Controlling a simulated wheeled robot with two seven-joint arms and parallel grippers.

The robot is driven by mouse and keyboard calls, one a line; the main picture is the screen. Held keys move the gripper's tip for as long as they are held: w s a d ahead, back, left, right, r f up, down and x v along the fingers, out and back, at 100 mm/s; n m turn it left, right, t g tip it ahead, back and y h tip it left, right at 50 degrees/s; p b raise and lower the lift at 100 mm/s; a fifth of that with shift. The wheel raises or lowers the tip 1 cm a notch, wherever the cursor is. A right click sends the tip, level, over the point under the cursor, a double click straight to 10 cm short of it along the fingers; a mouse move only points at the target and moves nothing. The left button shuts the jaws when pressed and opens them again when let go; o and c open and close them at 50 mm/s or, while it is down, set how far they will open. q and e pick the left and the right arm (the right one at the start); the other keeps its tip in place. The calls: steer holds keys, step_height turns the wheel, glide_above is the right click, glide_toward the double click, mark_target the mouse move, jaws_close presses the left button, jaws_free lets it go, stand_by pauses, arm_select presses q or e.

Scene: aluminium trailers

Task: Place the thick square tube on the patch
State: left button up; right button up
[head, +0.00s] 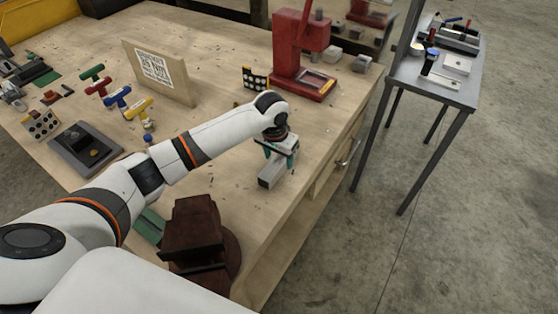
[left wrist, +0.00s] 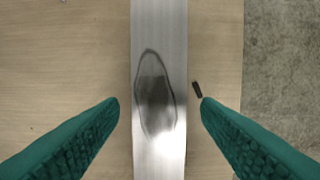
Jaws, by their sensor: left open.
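A grey metal square tube (head: 268,178) lies on the wooden bench near its right edge. In the left wrist view the tube (left wrist: 160,30) runs from top to bottom, with a dark oval smudge on its upper face. My left gripper (head: 281,153) is above the tube. Its teal fingers (left wrist: 160,105) are open, one on each side of the tube, with gaps between. I cannot tell for sure which surface is the patch; a green flat piece (head: 46,79) lies at the far left, and another green piece (head: 150,226) is partly hidden by my arm. My right gripper is not in view.
A brown vise (head: 195,235) stands at the bench's near edge. A red press (head: 298,50) stands at the back. Several coloured T-handles (head: 117,97), a sign board (head: 160,72) and a dark tray (head: 86,148) are on the left. A small dark piece (left wrist: 197,90) lies beside the tube.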

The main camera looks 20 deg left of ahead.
mark_target(276, 165)
arm_select(q)
step_height(276, 165, up, 10)
steer(key=s, duration=0.1)
steer(key=shift+s+f+b, duration=0.2)
steer(key=shift+s+b, duration=0.05)
steer(key=shift+b, duration=0.15)
steer(key=shift+f, duration=0.1)
